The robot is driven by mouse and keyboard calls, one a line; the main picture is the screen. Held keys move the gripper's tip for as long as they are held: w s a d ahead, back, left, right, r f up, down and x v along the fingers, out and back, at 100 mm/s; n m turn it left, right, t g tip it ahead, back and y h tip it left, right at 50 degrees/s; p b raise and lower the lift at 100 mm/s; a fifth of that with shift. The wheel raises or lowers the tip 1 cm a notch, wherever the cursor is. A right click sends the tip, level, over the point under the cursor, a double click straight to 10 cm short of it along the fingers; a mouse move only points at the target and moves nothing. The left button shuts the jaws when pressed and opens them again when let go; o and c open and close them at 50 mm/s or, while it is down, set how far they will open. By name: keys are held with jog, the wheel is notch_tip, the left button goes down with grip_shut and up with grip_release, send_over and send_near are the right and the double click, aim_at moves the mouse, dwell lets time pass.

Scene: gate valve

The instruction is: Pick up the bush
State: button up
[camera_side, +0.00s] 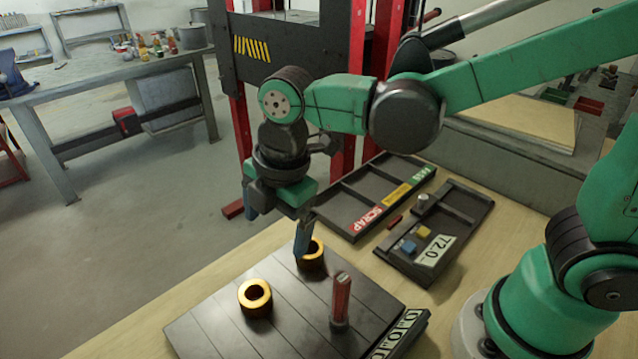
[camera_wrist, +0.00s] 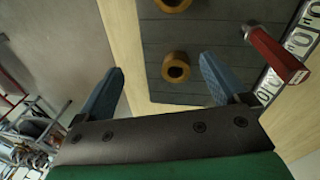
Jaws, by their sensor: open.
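Two brass-coloured ring-shaped bushes sit on a dark slatted plate (camera_side: 215,325). One bush (camera_side: 318,262) is at the plate's far side, partly hidden behind my fingers in the side view. The other bush (camera_side: 266,291) stands apart, nearer the camera. My gripper (camera_side: 303,242) points down at the far bush, its fingers close to it; touching or apart cannot be told. In the wrist view my gripper (camera_wrist: 161,66) has its blue fingers wide apart with nothing between them. One bush (camera_wrist: 185,65) lies just beyond the fingertips, right of the middle of the gap. The other bush (camera_wrist: 173,4) is at the top edge.
A red-handled post (camera_side: 341,298) stands upright on the plate, beside a number display (camera_side: 397,335). A divided tray (camera_side: 352,232) marked SCRAP and a smaller tray (camera_side: 395,272) reading 72.0 lie behind. A workbench (camera_side: 110,75) stands at back left.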

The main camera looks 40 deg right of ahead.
aim_at(254, 293)
jog(key=a+f+n, duration=0.1)
jog(key=n, duration=0.1)
jog(key=a+n+g, duration=0.1)
jog(key=a+n, duration=0.1)
jog(key=a+f+n, duration=0.1)
jog(key=a+n, duration=0.1)
jog(key=shift+s+f+n+h, duration=0.3)
jog(key=shift+s+f, duration=0.05)
jog(key=shift+s, duration=0.05)
jog(key=shift+a+f+n+g, duration=0.2)
jog(key=shift+n+g, duration=0.1)
jog(key=shift+f, duration=2.7)
grip_shut()
